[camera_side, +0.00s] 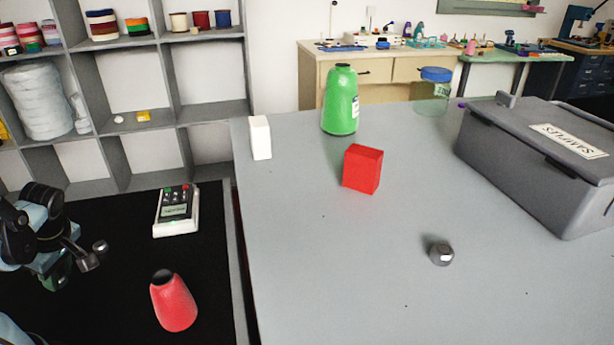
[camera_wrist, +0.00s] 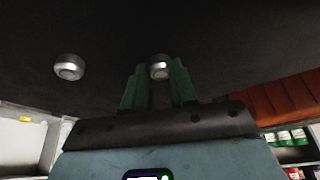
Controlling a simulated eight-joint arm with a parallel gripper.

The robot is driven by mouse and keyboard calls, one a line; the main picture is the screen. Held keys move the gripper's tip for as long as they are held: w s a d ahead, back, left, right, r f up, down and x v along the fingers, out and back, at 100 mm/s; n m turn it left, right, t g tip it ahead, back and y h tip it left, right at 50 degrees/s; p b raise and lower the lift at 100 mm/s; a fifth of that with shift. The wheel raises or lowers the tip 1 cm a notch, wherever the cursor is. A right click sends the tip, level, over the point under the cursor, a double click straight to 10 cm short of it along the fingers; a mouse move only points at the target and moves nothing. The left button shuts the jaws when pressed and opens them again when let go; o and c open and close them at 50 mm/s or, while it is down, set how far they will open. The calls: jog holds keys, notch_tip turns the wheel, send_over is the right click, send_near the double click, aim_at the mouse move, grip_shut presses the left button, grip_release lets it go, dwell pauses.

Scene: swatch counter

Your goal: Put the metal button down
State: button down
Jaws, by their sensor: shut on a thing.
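My gripper (camera_wrist: 159,77) has green fingers and is shut on a metal button (camera_wrist: 159,66), a small round silver piece held at the fingertips. In the side view my gripper (camera_side: 56,282) is low at the left, over the black mat (camera_side: 115,285), partly hidden by my own arm. I cannot clearly make out the held button there. A second silver button shows left of the fingers in the wrist view (camera_wrist: 69,67), apart from them. A small silver round piece (camera_side: 100,246) shows beside my gripper in the side view. A larger grey metal knob-like piece (camera_side: 441,253) sits on the grey counter.
Shelves (camera_side: 120,75) stand behind.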

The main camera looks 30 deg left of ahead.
jog(key=c, duration=0.9)
grip_release()
jog(key=shift+r, duration=0.1)
jog(key=shift+v, duration=5.85)
jog(key=w+d+r+m+t+h, duration=0.1)
jog(key=w+d+m+t, duration=0.3)
jog(key=m, duration=0.7)
jog(key=w+d+r+m+t+h, duration=0.1)
jog(key=w+d+m+t+h, duration=0.2)
jog(key=w+d+m, duration=0.6)
jog(key=shift+w+d+r+m+t, duration=0.2)
jog(key=shift+d+m+t, duration=0.45)
jog(key=shift+m+t, duration=0.45)
